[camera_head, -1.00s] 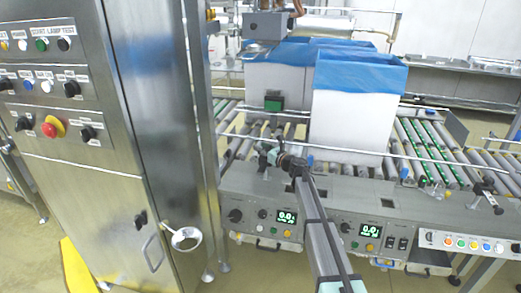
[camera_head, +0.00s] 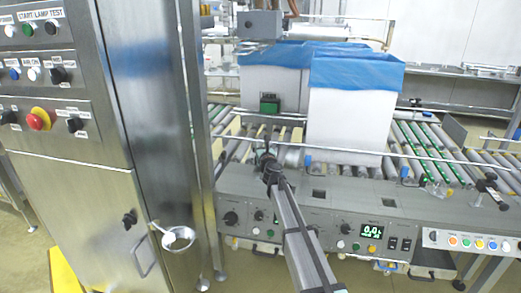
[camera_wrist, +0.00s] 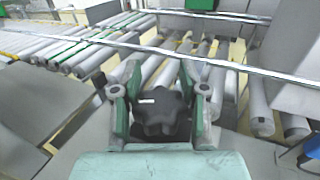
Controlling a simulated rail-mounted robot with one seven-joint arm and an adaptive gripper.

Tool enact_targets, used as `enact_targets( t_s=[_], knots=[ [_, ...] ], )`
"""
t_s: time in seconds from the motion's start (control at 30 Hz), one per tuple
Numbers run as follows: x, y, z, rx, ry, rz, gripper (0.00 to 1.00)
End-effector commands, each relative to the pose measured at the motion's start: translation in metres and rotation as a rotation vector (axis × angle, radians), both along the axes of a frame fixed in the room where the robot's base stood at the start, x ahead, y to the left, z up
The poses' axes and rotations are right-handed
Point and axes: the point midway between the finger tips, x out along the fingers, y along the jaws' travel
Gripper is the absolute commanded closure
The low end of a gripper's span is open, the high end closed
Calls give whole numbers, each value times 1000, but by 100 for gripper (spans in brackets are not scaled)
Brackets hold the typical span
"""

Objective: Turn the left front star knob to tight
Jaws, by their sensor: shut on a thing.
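A black star knob (camera_wrist: 160,112) with a small white mark on its top sits between the fingers of my gripper (camera_wrist: 160,100) in the wrist view. The green finger pads are closed against the knob's two sides. In the head view my gripper (camera_head: 264,155) is at the front edge of the roller conveyor, left of the lined box. My arm hides the knob there.
A steel guide rail (camera_wrist: 200,62) crosses just beyond my gripper, over the conveyor rollers (camera_wrist: 100,55). White boxes with blue liners (camera_head: 350,120) stand on the conveyor. A steel control cabinet (camera_head: 90,180) stands at the left. A control panel (camera_head: 340,225) lies below my arm.

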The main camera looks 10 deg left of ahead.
Motion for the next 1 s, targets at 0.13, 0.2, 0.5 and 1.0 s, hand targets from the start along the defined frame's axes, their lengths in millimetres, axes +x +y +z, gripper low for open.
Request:
enact_targets(
  t_s=[0.13, 0.2, 0.5, 1.0],
  knots=[
    [-2, -4, -4, -2, 3, -28, 92],
    [-2, -4, -4, -1, 3, -39, 92],
    [-2, -4, -5, 1, 3, -87, 93],
    [-1, -7, -6, 1, 2, -324, 95]
  ],
)
